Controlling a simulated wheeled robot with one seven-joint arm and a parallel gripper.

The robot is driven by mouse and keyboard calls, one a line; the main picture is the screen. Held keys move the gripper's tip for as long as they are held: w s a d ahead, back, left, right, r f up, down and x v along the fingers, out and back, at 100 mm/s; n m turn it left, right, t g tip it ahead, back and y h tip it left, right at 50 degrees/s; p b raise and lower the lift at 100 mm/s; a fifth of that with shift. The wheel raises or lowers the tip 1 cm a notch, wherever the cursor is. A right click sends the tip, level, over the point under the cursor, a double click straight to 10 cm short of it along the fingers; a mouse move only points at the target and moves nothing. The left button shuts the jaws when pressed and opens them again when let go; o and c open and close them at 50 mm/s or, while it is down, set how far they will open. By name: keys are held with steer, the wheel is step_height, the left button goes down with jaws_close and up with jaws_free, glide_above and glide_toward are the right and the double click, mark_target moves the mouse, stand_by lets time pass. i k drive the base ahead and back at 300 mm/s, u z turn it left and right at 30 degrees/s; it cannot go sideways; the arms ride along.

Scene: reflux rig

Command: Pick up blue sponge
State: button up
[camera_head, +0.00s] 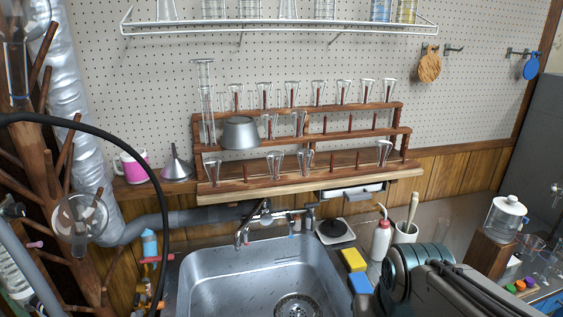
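A blue sponge (360,284) lies on the counter at the right edge of the sink, just in front of a yellow sponge (353,260). Its right side is close to, and perhaps partly hidden by, my arm, which fills the lower right of the head view. My arm's dark round joints and links show there, but I cannot make out the gripper's fingertips. Nothing is seen holding the sponge.
A metal sink (235,282) with a faucet (243,233) is left of the sponges. A white red-capped bottle (381,239) and a mortar-like white cup (405,233) stand behind them. A wooden glassware rack (310,178) is above. A glass jar (507,218) stands at right.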

mark_target(358, 282)
steer(key=u, duration=2.1)
steer(key=k, duration=1.1)
steer(key=z, duration=1.6)
steer(key=i, duration=1)
steer(key=u, duration=0.05)
